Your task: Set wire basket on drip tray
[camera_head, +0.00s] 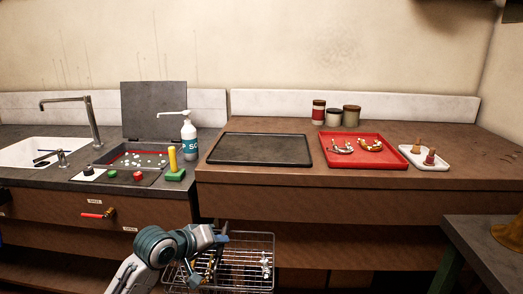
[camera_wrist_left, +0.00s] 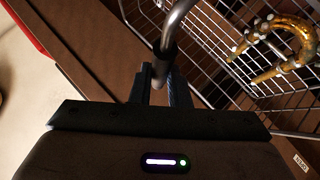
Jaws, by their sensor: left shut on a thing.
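The wire basket (camera_head: 262,240) hangs in front of the lower part of the wooden bench, below the countertop. Brass pieces lie inside it; a curved brass tube (camera_wrist_left: 290,45) shows in the left wrist view. My left gripper (camera_head: 219,243) is shut on the basket's metal handle, seen close up in the wrist view, where the basket (camera_wrist_left: 205,45) extends to the upper right. The black drip tray (camera_head: 258,149) lies flat and empty on the wooden countertop, above and beyond the basket. My right gripper is not in view.
Right of the drip tray is a red tray (camera_head: 387,162) with brass parts, then a white tray (camera_head: 437,166). Several jars stand behind. Left are a soap bottle (camera_head: 189,135), an open dark box (camera_head: 152,112) and a sink (camera_head: 32,153). A dark table (camera_head: 480,235) stands front right.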

